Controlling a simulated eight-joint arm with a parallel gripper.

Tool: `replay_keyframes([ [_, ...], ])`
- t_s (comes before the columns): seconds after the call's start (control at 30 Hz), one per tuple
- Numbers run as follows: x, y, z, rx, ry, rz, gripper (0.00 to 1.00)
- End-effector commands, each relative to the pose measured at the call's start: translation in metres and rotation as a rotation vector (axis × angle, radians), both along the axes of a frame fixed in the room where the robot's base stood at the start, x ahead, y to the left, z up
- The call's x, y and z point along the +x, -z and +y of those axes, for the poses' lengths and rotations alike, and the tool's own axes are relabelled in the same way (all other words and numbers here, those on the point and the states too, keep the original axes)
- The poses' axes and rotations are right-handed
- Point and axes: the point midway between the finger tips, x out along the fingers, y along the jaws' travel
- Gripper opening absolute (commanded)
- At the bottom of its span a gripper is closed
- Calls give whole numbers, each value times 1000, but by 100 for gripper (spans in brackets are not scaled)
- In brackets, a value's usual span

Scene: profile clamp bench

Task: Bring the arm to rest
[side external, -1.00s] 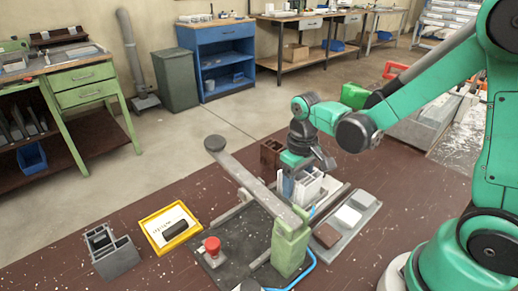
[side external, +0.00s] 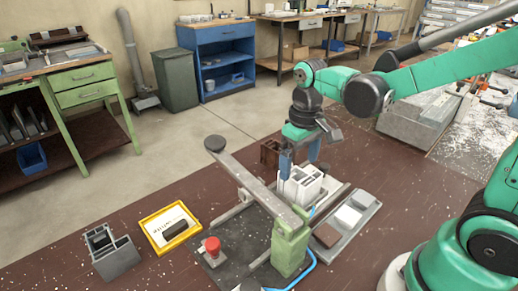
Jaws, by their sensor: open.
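My gripper (side external: 300,163) hangs fingers down just above a white profile block (side external: 301,187) in the side external view. Its jaws are open and hold nothing that I can see. The block stands upright on the clamp fixture, behind the long grey lever arm (side external: 247,184) on its green post (side external: 290,247). The lever slopes from a round dark knob at upper left down to the post. The contact between block and fixture is partly hidden.
A red button (side external: 212,245) sits on the dark fixture plate. A yellow tray (side external: 171,244) and a grey profile piece (side external: 112,254) lie at left. A grey tray with several blocks (side external: 372,201) is at right. A brown block (side external: 269,153) stands behind my gripper.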

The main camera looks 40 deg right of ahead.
Motion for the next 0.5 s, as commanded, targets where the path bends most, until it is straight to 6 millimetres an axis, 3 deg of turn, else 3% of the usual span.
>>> replay_keyframes([
  [0.17,-7,-15,4,-6,-1,-112,92],
  [0.5,-25,-41,16,-5,-1,-503,92],
])
